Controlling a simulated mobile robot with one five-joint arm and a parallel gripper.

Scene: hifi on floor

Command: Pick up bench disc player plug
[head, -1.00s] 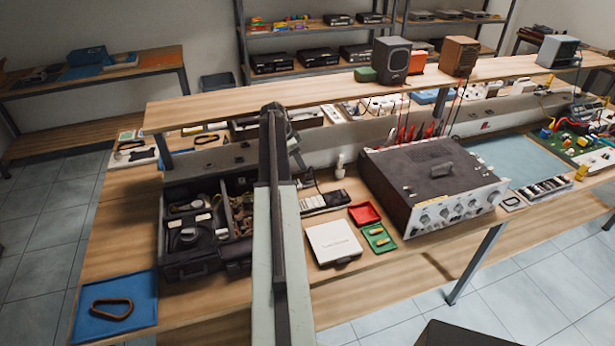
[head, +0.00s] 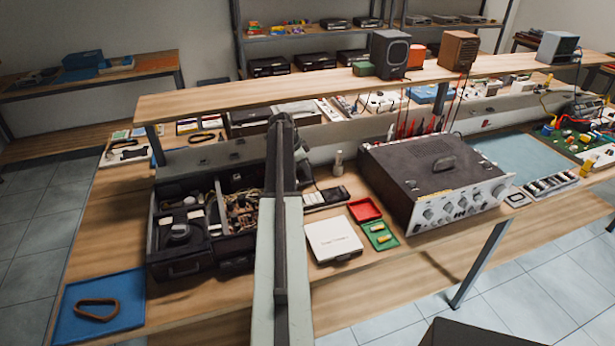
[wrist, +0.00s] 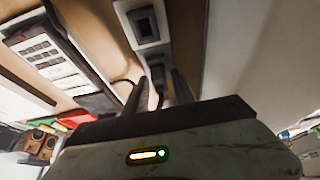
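In the wrist view my gripper (wrist: 160,77) has its two dark fingers spread apart. A slim black plug-like piece (wrist: 157,85) with a cord shows in the gap between them; I cannot tell whether either finger touches it. Just beyond it is a grey panel with a dark square socket (wrist: 147,25), and the black piece seems to lead toward it. In the head view my arm reaches over the bench toward the upright back panel (head: 225,155). My fingers and the plug are hidden there behind the arm.
A black toolbox (head: 185,262) stands left of my arm, with a blue tray (head: 75,318) nearer. To the right are a white box (head: 333,238), a red tray (head: 365,210), a green tray (head: 380,236) and a large amplifier (head: 415,175). A shelf (head: 220,98) runs above the back panel.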

